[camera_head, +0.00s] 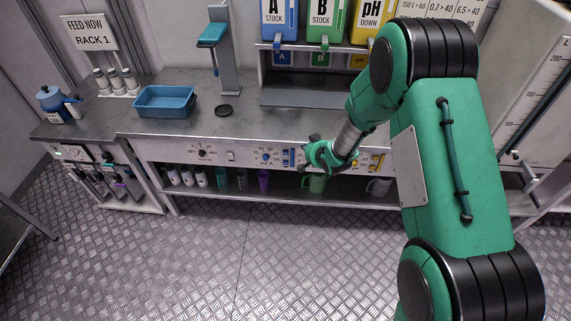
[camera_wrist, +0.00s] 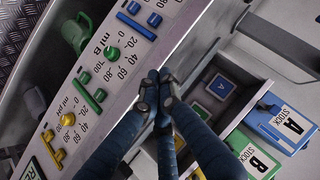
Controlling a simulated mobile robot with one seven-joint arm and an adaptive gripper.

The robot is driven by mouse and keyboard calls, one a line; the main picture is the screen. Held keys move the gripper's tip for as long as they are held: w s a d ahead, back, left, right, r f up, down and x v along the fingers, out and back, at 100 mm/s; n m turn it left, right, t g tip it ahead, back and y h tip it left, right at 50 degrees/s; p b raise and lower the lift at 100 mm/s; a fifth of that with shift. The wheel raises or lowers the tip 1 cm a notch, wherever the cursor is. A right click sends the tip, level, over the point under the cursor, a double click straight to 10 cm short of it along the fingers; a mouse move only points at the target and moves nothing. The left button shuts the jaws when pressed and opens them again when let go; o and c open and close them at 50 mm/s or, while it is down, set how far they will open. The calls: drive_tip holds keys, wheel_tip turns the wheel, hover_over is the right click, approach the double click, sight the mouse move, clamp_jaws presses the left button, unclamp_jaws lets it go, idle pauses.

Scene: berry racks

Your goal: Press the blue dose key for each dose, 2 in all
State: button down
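In the head view the blue key (camera_head: 288,157) lies just left of my gripper (camera_head: 322,156). In the wrist view my gripper (camera_wrist: 160,86) has its dark fingertips together, with nothing seen between them. The fingertips appear over the panel's edge, apart from the blue key in the picture. I cannot tell their depth from the panel.
Green (camera_wrist: 90,99) and yellow (camera_wrist: 59,156) bar keys sit along the same panel. Blue A (camera_head: 280,19) and green B (camera_head: 325,20) stock bottles stand above. Cups stand on the shelf below. A blue tray (camera_head: 165,101) and a dispenser stand (camera_head: 227,60) occupy the bench.

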drive_tip(key=y, duration=0.1)
approach(286, 162)
wheel_tip(286, 162, up, 5)
drive_tip(key=s+d, duration=0.1)
drive_tip(key=s, duration=0.1)
drive_tip(key=s+a+f+y, duration=0.1)
drive_tip(key=s+a+f, duration=0.1)
drive_tip(key=f, duration=0.3)
drive_tip(key=s+a+f+y, duration=0.1)
drive_tip(key=a+f, duration=0.1)
drive_tip(key=f, duration=0.4)
drive_tip(key=shift+s+a+p, duration=0.25)
drive_tip(key=shift+s+p, duration=0.1)
drive_tip(key=shift+w, duration=0.15)
drive_tip(key=w+b, duration=0.1)
drive_tip(key=w, duration=0.7)
drive_tip(key=shift+w+b, duration=0.25)
drive_tip(key=shift+b, duration=0.05)
drive_tip(key=shift+w+b, duration=0.45)
drive_tip(key=shift+w, duration=0.4)
idle(1.2)
drive_tip(key=shift+s, duration=0.1)
idle(0.3)
drive_tip(key=shift+s, duration=0.75)
